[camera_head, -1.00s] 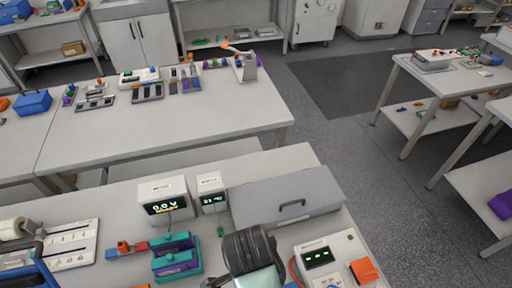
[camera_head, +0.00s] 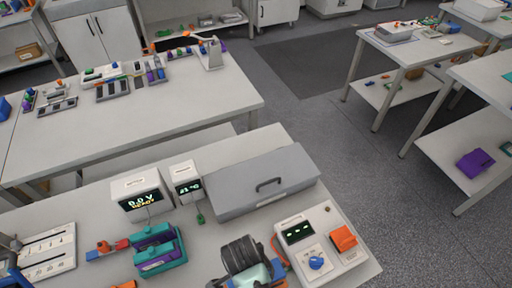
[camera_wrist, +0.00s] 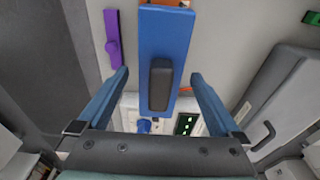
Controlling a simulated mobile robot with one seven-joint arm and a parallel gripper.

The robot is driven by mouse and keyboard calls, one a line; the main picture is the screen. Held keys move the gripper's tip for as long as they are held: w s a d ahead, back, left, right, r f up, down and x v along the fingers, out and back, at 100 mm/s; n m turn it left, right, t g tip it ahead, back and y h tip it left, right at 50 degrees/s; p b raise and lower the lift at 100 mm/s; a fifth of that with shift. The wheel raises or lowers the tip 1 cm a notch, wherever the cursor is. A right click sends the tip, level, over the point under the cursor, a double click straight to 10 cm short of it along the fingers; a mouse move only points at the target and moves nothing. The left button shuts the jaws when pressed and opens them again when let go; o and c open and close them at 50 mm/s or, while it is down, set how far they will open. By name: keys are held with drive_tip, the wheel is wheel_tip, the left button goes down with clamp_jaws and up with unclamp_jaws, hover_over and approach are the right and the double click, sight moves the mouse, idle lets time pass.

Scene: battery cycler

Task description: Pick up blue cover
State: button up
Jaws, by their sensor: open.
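The blue cover (camera_wrist: 178,30) is a flat blue panel with a raised black handle (camera_wrist: 160,84) in the top middle of the wrist view. I cannot make it out clearly in the head view. My gripper (camera_wrist: 160,75) is open, with one blue finger on each side of the cover's handle in the picture. The fingers look apart from the handle, and how far the cover lies beyond the fingertips is unclear. In the head view my dark wrist is at the bottom middle, and the fingertips are not clearly visible.
A white device (camera_head: 345,262) with a display, blue knob and orange block stands beside my wrist. A grey case (camera_head: 265,185) with a handle lies behind. Teal holders (camera_head: 160,250) and display boxes (camera_head: 138,192) stand to the left. A purple bar (camera_wrist: 113,40) lies left of the cover.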

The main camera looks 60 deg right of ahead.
drive_tip(key=shift+f, duration=0.4)
drive_tip(key=shift+s, duration=0.1)
